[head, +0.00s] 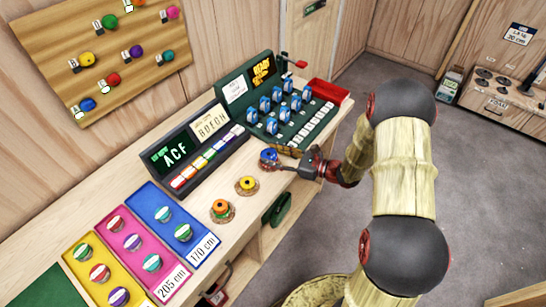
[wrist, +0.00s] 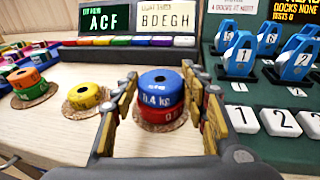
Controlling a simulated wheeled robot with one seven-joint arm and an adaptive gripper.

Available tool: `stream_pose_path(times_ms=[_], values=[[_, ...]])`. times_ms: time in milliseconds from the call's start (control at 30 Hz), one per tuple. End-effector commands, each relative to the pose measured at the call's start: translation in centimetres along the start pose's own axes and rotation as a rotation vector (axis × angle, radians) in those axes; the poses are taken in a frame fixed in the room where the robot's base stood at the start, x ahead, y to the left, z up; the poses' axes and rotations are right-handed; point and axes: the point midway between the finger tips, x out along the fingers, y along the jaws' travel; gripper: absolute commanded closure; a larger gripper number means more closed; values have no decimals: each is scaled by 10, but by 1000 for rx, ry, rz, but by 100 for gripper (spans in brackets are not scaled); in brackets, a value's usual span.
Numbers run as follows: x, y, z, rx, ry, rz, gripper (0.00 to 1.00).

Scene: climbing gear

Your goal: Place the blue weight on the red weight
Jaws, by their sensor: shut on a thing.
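The blue weight (wrist: 161,88), marked 0.4 KG, is between the two fingers of my gripper (wrist: 160,95) in the wrist view. My gripper is shut on it. The red weight (wrist: 162,120) is directly under the blue one on a round cork coaster (wrist: 160,126). The two look stacked and level, with no clear gap between them. In the head view the blue weight (head: 268,156) is at the left tip of my gripper (head: 284,163), and the red weight is mostly hidden there.
A yellow weight (head: 247,183) and an orange weight (head: 220,205) on a green one stand on coasters at the left. A dark display panel (head: 170,157) and a green rack with blue devices (head: 266,104) are behind. Coloured mats with discs lie at the front left.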

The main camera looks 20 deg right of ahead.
Motion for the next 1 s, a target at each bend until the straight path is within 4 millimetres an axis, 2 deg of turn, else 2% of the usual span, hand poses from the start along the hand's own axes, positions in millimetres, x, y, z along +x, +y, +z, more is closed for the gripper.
stream_pose_path(times_ms=[367,400,700,1000], values=[[1,0,-4,-1,-1,0,95],[1,0,-5,1,1,0,55],[0,1,-7,4,5,-1,38],[0,0,-5,2,2,0,38]])
